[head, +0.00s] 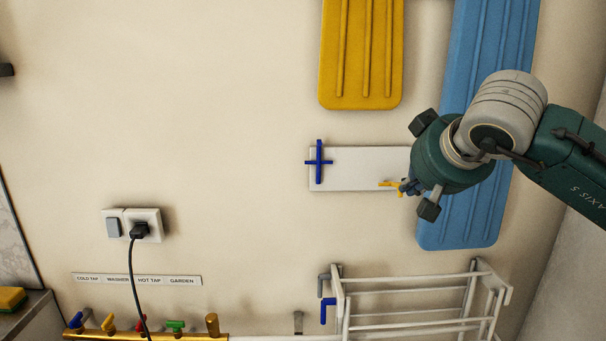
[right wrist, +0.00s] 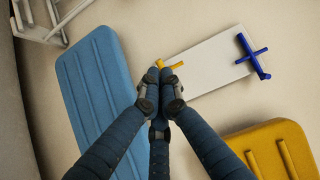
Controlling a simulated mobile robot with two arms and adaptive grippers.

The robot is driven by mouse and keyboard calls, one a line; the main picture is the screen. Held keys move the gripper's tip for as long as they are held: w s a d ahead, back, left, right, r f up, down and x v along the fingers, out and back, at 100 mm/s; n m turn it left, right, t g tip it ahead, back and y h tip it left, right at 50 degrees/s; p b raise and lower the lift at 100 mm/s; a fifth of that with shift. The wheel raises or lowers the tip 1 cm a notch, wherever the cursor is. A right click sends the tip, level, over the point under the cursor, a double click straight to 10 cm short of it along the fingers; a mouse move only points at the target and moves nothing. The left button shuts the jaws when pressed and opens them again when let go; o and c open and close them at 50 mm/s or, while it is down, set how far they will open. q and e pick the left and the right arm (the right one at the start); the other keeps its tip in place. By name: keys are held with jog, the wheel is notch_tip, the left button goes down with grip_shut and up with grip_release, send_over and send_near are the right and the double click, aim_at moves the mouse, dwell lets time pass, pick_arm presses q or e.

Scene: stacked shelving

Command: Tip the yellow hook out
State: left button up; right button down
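The yellow hook (head: 389,184) is at the right part of a white wall plate (head: 350,170); it also shows in the right wrist view (right wrist: 176,65). My right gripper (head: 408,187) is at the hook, coming from the right. In the right wrist view its dark fingertips (right wrist: 160,82) are drawn together at the hook and hide part of it; they look shut on it. A blue cross-shaped hook (head: 318,162) stands at the plate's left end, apart from the gripper. My left gripper is not in view.
A yellow ribbed board (head: 361,55) hangs above the plate. A blue ribbed board (head: 462,215) hangs behind my right arm. A white rack (head: 410,307) is below. A switch and socket (head: 130,225) with a plugged cord are at left. The wall left of the plate is clear.

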jog(key=shift+s+f+v, duration=0.15)
jog(key=shift+v, duration=0.85)
jog(key=shift+s+f+v, duration=0.1)
jog(key=shift+f+v, duration=0.1)
jog(key=shift+v, duration=0.75)
jog(key=shift+a, duration=0.1)
